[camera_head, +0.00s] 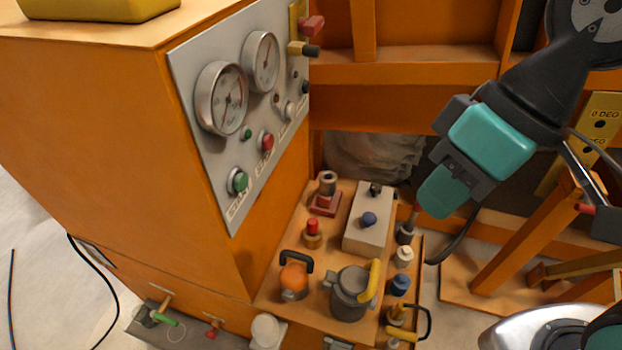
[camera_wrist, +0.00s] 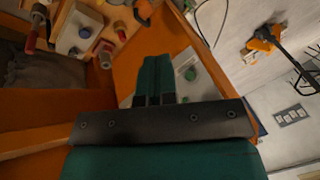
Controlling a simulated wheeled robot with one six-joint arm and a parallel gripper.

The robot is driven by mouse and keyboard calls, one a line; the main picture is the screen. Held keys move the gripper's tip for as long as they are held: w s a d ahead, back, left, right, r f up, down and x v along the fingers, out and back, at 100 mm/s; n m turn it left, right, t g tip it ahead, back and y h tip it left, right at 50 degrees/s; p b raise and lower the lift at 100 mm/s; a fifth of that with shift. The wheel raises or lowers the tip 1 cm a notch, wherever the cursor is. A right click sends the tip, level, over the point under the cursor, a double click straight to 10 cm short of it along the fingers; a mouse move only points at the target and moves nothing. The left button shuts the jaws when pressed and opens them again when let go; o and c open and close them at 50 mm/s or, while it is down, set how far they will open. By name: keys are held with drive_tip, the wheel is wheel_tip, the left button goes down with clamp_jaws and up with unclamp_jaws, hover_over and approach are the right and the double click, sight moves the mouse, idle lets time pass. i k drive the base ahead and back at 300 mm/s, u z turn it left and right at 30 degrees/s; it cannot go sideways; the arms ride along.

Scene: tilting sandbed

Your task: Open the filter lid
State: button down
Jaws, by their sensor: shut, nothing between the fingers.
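A dark grey round canister (camera_head: 352,292) with a yellow handle (camera_head: 374,280) on its top stands on the orange shelf in the head view; it looks like the filter with its lid on. The lid looks closed. An orange round fitting (camera_head: 294,280) with a black handle stands to its left. My gripper (camera_head: 436,202) is above and to the right of the canister, apart from it. Its teal fingers also show in the wrist view (camera_wrist: 153,82), together and empty. I cannot pick out the canister for certain in the wrist view.
A grey panel (camera_head: 205,110) with gauges and buttons rises at the left. A beige box (camera_head: 368,232) with knobs, a red-topped fitting (camera_head: 312,232) and several small valves (camera_head: 403,256) crowd the shelf. Orange beams (camera_head: 530,240) stand right of my gripper.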

sight(352, 285)
drive_tip(key=z, duration=0.6)
drive_tip(key=k, duration=1.25)
drive_tip(key=u, duration=0.45)
drive_tip(key=i, duration=1)
